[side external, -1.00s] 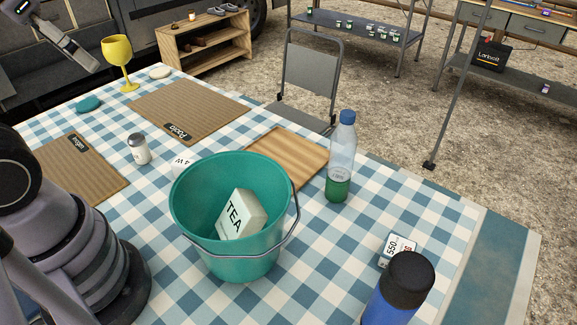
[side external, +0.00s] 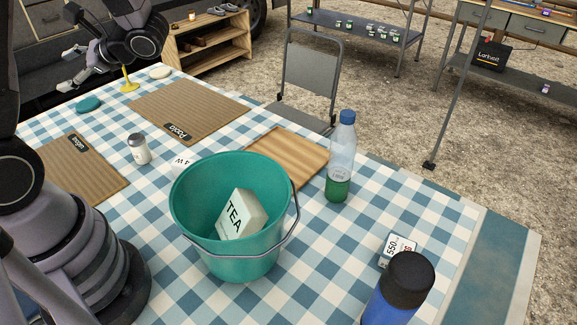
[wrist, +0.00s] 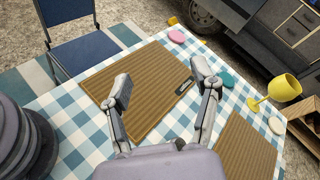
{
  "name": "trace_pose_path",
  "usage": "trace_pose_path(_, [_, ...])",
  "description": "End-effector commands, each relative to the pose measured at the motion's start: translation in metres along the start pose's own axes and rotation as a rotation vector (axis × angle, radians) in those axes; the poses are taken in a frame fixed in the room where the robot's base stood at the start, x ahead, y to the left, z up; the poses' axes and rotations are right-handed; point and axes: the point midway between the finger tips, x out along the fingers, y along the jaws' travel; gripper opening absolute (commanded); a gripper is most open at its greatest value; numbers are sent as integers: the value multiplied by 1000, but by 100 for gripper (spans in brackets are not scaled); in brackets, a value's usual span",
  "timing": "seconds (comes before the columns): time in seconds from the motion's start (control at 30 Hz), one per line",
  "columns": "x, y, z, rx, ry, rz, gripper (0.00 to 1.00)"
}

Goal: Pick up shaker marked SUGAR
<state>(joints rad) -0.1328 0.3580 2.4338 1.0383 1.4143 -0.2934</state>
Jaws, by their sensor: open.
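A small white shaker with a grey top (side external: 138,149) stands upright on the checked cloth between the two brown ribbed mats in the side external view. No SUGAR lettering can be read on it. I cannot make it out in the wrist view. My gripper (side external: 70,68) is open and empty, high above the far left of the table and well away from the shaker. In the wrist view my gripper (wrist: 160,75) has its fingers spread, with a ribbed mat (wrist: 140,112) below.
A teal bucket (side external: 236,262) holding a TEA box (side external: 240,215) stands right of the shaker. A white marked item (side external: 182,163) is partly hidden behind it. A yellow goblet (wrist: 284,88) stands near the far edge. A bottle (side external: 341,160) and blue flask (side external: 392,300) stand farther right.

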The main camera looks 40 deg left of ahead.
Motion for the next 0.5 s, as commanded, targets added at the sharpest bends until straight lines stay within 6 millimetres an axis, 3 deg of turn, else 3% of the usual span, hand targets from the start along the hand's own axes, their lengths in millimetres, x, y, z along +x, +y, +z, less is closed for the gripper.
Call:
trace_pose_path(0.13, [20, -22, -46, 197, -163, -260, 62])
trace_pose_path(0.27, [34, -28, -98, 362, -217, -492, 62])
trace_pose_path(0.37, [44, -19, -144, 485, -204, -658, 62])
trace_pose_path(0.5, [56, 8, -197, 617, -132, -833, 62])
